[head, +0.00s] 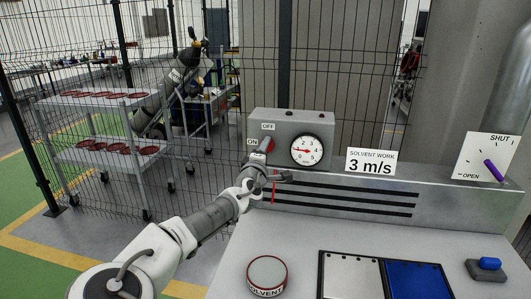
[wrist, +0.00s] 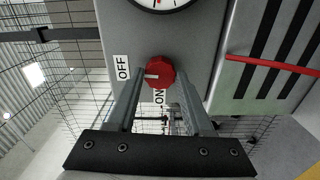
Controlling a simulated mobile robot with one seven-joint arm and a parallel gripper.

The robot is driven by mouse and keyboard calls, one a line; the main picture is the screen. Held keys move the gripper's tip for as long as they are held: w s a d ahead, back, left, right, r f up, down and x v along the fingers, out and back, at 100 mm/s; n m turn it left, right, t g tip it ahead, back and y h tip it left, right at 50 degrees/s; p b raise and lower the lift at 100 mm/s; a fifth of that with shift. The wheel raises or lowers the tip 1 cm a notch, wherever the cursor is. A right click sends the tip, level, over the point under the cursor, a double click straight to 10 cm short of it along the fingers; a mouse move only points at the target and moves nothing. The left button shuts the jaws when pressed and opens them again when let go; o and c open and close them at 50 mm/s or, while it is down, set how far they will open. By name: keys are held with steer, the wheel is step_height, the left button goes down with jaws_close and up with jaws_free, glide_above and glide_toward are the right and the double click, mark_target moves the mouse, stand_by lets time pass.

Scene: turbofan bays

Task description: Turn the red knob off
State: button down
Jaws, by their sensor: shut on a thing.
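The red knob (head: 270,146) is on the front of a grey box (head: 291,122), with an OFF label (head: 268,126) above it and an ON label (head: 252,142) to its left. In the wrist view the knob (wrist: 160,71) sits between my fingertips, and its white mark points left toward the OFF label (wrist: 122,68). The ON label (wrist: 159,97) is below the knob there. My gripper (wrist: 160,84) is shut on the knob, one finger at each side. In the head view my gripper (head: 263,152) reaches the knob from the lower left and partly hides it.
A round gauge (head: 306,150) is right of the knob. A thin red strip (head: 274,190) hangs before the slotted bench front. A "3 m/s" sign (head: 371,161) and a SHUT/OPEN panel (head: 487,156) with a purple lever stand further right. A solvent tin (head: 267,272) is on the bench.

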steer(key=shift+n, duration=0.6)
steer(key=shift+c, duration=1.5)
jaws_free()
steer(key=s+a, duration=0.3)
steer(key=s, duration=1.4)
steer(key=shift+a, duration=0.2)
